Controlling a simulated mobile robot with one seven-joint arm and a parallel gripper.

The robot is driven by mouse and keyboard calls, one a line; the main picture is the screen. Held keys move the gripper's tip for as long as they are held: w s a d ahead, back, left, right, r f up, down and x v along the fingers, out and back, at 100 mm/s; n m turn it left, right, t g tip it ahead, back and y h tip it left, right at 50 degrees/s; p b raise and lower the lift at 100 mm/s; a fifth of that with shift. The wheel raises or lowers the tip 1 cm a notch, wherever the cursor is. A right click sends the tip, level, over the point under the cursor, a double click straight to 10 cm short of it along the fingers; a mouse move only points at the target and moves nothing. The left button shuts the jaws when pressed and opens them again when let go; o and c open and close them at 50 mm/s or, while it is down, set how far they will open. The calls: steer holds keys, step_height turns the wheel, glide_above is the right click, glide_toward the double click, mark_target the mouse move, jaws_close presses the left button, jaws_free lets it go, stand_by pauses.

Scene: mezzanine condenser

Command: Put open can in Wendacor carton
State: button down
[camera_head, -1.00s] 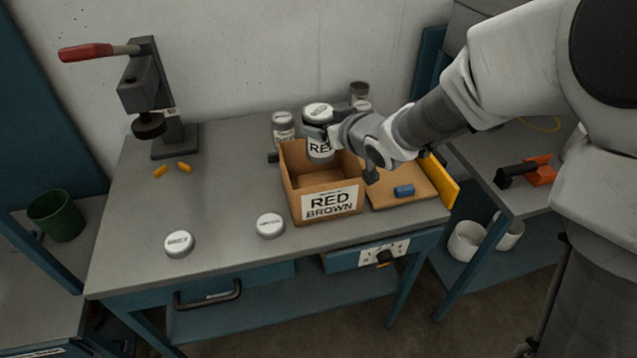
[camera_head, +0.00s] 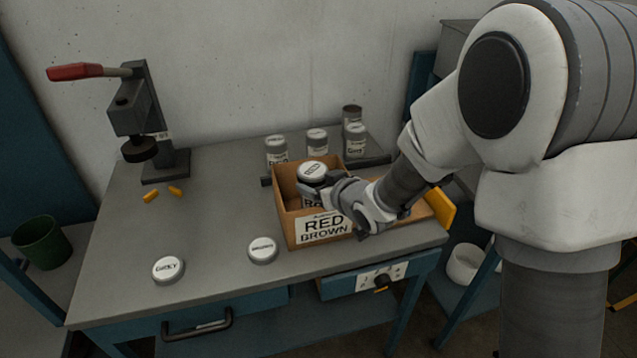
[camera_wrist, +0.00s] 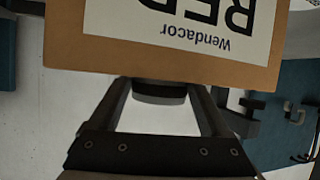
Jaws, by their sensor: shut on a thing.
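In the wrist view the carton (camera_wrist: 75,45) shows the name Wendacor upside down, and a dark rounded part of the can (camera_wrist: 160,92) sits between my fingertips (camera_wrist: 160,88).
Several white-topped cans (camera_head: 276,150) stand behind the carton. Two white lettered discs (camera_head: 168,269) lie on the bench (camera_head: 215,220) to its left. A press with a red handle (camera_head: 135,115) and yellow pieces (camera_head: 151,196) are at the left. The bench's middle left is clear.

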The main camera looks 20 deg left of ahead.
steer(key=shift+f+b, duration=0.4)
steer(key=shift+f, duration=0.2)
jaws_free()
steer(key=shift+r, duration=0.1)
steer(key=shift+r+p, duration=0.55)
steer(key=shift+s+d+r, duration=0.15)
steer(key=shift+d+r, duration=0.1)
steer(key=shift+r, duration=0.05)
steer(key=p+v, duration=0.1)
steer(key=v, duration=1)
steer(key=shift+s+p, duration=0.2)
steer(key=shift+p, duration=0.1)
